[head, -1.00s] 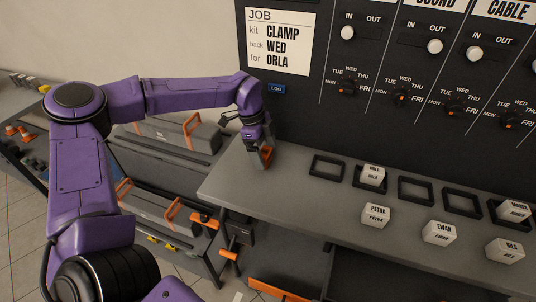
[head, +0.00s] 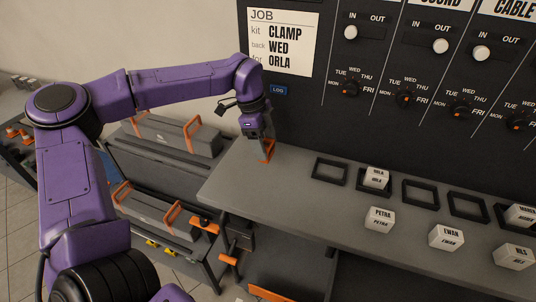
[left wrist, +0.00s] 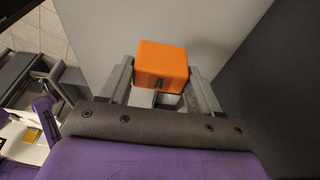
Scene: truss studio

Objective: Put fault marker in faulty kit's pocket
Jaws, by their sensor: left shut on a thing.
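The orange block (left wrist: 162,64), which I take to be the fault marker, sits between the two grey fingers in the left wrist view. My left gripper (head: 265,148) is shut on it near the back left end of the grey counter. The orange block also shows small in the head view (head: 268,152). I cannot tell whether it touches the counter. Grey cases with orange handles (head: 175,138) stand at the left, one also lower down (head: 155,213). I cannot tell which kit is faulty or see a pocket. My right gripper is not in view.
The counter (head: 255,185) has dark square frames (head: 330,171) and white name blocks, including ORLA (head: 376,178) and PETRA (head: 379,219). A dark panel with knobs and dials rises behind. A job card (head: 283,40) reads CLAMP, WED, ORLA. The counter's left end is clear.

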